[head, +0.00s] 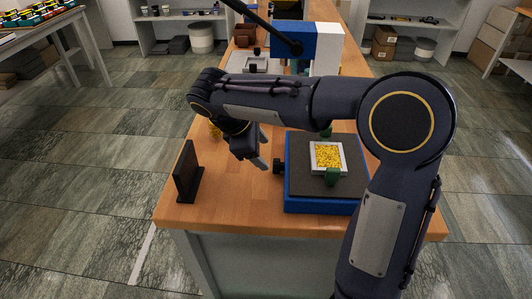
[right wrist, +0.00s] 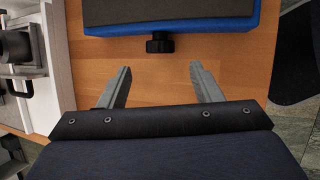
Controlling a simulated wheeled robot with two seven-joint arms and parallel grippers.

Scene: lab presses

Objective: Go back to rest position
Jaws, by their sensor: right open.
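My right gripper (head: 262,150) reaches across the bench from the right in the head view, above the wooden top and left of the blue press base. In the right wrist view its two fingers (right wrist: 161,88) stand apart with only bare wood between them, so it is open and empty. The blue base (head: 318,206) with a dark top plate (head: 305,150) carries a white-framed tile with yellow grains (head: 328,157). A black knob (head: 279,166) sticks out of its left side and also shows in the right wrist view (right wrist: 160,43). My left gripper is not in view.
A dark upright plate on a stand (head: 188,173) is at the bench's front left. A blue and white machine (head: 296,42) stands farther back. Shelves with boxes line the back wall. A side table (head: 53,32) is at far left. Floor left of the bench is clear.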

